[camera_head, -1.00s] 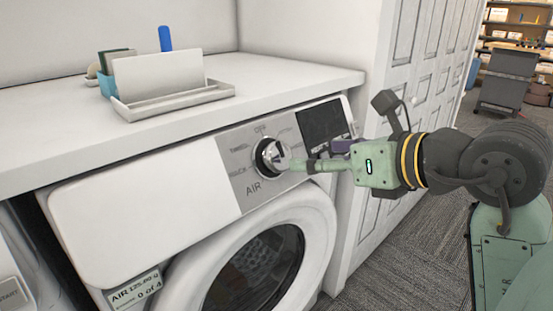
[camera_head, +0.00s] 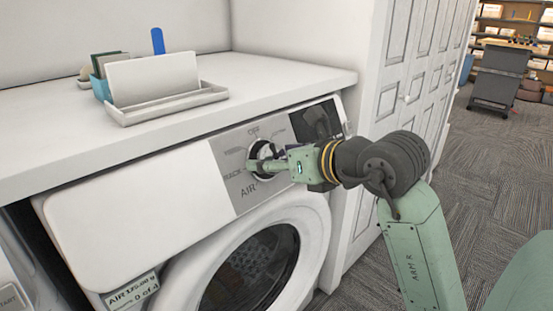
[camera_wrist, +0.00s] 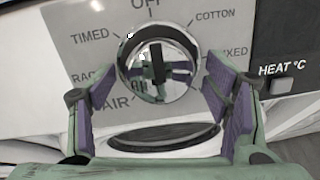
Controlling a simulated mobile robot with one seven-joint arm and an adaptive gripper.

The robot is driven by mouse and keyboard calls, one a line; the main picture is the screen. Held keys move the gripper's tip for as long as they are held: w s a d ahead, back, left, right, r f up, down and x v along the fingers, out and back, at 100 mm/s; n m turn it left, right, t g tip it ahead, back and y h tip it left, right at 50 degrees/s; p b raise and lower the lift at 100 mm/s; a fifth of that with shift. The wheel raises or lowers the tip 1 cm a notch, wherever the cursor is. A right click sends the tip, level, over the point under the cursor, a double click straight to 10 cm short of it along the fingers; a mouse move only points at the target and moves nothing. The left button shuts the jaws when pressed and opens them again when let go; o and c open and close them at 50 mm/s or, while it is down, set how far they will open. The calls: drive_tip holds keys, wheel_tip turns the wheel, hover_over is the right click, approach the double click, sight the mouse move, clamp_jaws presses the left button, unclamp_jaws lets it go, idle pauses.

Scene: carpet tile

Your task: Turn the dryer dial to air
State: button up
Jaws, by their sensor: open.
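The dryer dial (camera_head: 259,149) is a round chrome knob on the grey control panel (camera_head: 233,160); in the wrist view its shiny face (camera_wrist: 154,68) has a dark bar standing nearly upright, toward OFF. The AIR label (camera_wrist: 118,103) is below and left of the dial, and shows in the head view (camera_head: 249,191) too. My gripper (camera_wrist: 160,74) is open, with purple-padded fingers left and right of the dial. Gaps show between pads and knob in the wrist view; I cannot tell how deep the fingers reach. In the head view my gripper partly hides the dial.
The dryer door (camera_head: 312,215) is below the panel. The white counter (camera_head: 290,82) overhangs above, holding a tray (camera_head: 190,103) with cards and a blue item. A white panelled cabinet (camera_head: 385,125) stands right of the dryer. Carpet floor is open farther right.

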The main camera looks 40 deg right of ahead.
drive_tip(key=shift+c, duration=0.3)
drive_tip(key=c, duration=1.1)
